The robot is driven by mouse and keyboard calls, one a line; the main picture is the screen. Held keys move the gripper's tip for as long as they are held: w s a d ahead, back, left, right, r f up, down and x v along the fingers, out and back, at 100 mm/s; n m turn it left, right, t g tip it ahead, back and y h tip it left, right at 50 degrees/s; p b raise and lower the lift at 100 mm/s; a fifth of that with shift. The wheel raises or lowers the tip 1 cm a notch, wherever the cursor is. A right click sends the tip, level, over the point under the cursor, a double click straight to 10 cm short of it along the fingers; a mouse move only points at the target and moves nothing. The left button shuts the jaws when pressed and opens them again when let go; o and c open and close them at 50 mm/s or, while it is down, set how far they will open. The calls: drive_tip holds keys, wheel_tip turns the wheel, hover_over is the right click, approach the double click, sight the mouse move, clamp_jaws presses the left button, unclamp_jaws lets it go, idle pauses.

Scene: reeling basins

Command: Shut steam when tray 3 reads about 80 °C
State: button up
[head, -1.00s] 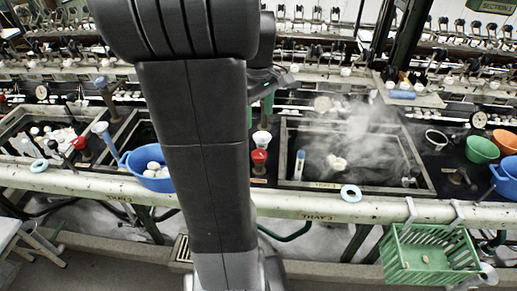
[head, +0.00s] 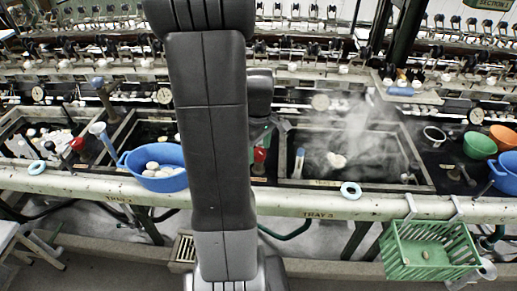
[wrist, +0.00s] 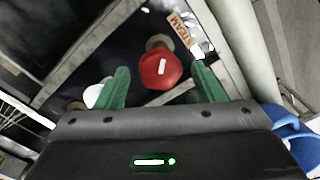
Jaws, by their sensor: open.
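The tray 3 basin (head: 283,172) stands right of my arm in the head view, with steam rising over pale cocoons (head: 336,160). A round dial (head: 320,102) sits behind it; its reading is too small to make out. The red steam knob (head: 260,155) is partly hidden by my arm. In the wrist view the red knob (wrist: 158,72) lies ahead between the two green fingers of my gripper (wrist: 160,78), beside a STEAM label (wrist: 181,30). My gripper is open, and I cannot tell whether it touches the knob.
A white knob (wrist: 94,95) is near the left finger in the wrist view. A blue bowl of cocoons (head: 155,182) stands left of my arm.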

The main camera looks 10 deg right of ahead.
drive_tip(key=shift+f, duration=0.25)
drive_tip(key=c, duration=1)
drive_tip(key=shift+o, duration=0.2)
drive_tip(key=shift+m, duration=0.3)
drive_tip(key=m, duration=0.4)
drive_tip(key=shift+m, duration=1.9)
